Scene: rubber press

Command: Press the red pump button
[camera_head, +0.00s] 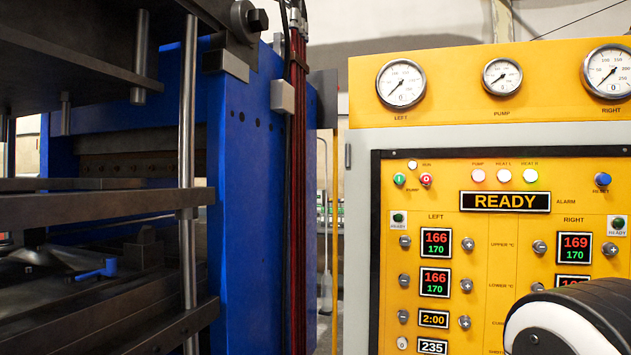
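The red pump button (426,180) is a small round red button with a white mark, on the upper left of the yellow control panel (400,270). A green button (399,179) sits just to its left, and the label PUMP is printed below the pair. A white and black rounded part, which looks like a link of my arm, shows at the lower right in front of the panel. My gripper does not show, so I cannot see where it is relative to the button.
Several indicator lamps (477,176) and a READY display (505,202) sit right of the button. A blue reset button (603,179) is farther right. Three gauges (401,83) are above. The press's blue frame (245,200) and steel platens fill the left side.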

